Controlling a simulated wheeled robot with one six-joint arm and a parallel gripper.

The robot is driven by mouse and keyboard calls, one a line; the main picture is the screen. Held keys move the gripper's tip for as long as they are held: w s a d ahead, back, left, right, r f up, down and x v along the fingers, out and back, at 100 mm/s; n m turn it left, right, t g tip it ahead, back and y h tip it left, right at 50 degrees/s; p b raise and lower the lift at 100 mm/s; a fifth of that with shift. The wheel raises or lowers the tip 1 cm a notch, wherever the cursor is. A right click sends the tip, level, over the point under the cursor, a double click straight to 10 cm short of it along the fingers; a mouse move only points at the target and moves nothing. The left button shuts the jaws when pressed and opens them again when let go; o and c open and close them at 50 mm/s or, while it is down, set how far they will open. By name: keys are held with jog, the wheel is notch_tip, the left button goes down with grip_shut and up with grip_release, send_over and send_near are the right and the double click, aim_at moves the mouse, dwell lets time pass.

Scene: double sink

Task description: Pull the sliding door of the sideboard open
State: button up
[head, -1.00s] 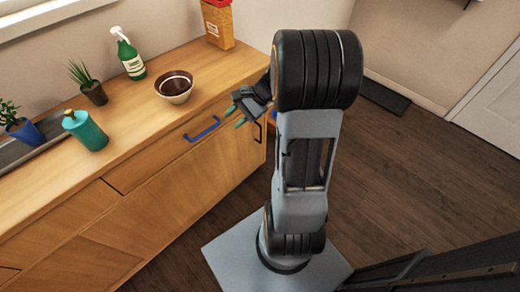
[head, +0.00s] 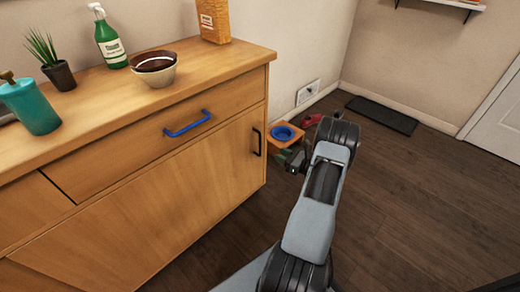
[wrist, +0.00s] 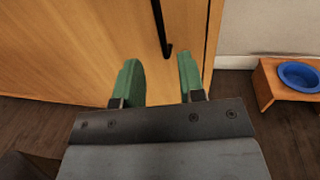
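The wooden sideboard (head: 150,185) stands on the left in the head view. A black vertical handle (head: 257,141) is on its front near the right edge, on the door panel (head: 190,180). In the wrist view the handle (wrist: 162,30) comes down from the top edge, in line with the gap between my fingertips and nearer the right one. My gripper (wrist: 160,72) is open with green fingers and nothing between them. In the head view it shows small and partly hidden by my arm, right of the handle and lower (head: 291,158).
A blue handle (head: 187,123) is on the drawer above the door. A bowl (head: 154,68), green spray bottle (head: 109,40) and teal dispenser (head: 30,105) stand on top. A small orange stand with a blue bowl (head: 283,132) is on the floor beyond.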

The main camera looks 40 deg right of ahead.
aim_at(260, 146)
jog(key=b+x, duration=0.2)
jog(key=x, duration=0.9)
jog(key=shift+a+b, duration=0.1)
jog(key=shift+b, duration=0.2)
grip_shut()
